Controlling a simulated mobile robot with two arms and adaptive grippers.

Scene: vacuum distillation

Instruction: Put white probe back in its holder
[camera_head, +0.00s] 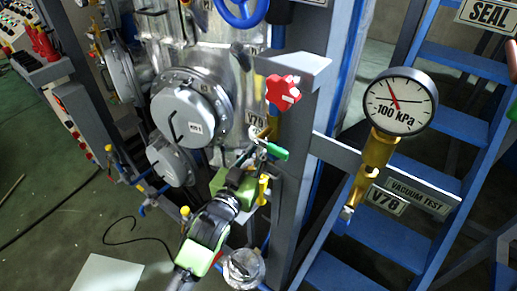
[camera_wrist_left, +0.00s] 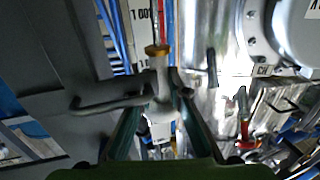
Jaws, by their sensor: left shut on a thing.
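My left gripper (camera_head: 257,152) reaches up from the bottom of the head view to the side of the grey steel post. In the left wrist view my left gripper (camera_wrist_left: 160,100) is shut on the white probe (camera_wrist_left: 160,84), which has an orange-yellow end on top and stands roughly upright between the fingers. In the head view the probe is too small and covered to make out clearly. A grey bent bar (camera_wrist_left: 104,103) lies just left of the probe; I cannot tell whether it is part of the holder or touches the probe. My right gripper is not in view.
The steel post (camera_head: 296,160) stands beside the gripper, with a red knob (camera_head: 283,90) above and a green handle (camera_head: 273,151) close by. A pressure gauge (camera_head: 400,101) and blue stairs (camera_head: 385,245) are right. The metal vessel (camera_head: 215,60) with round hatches is behind left.

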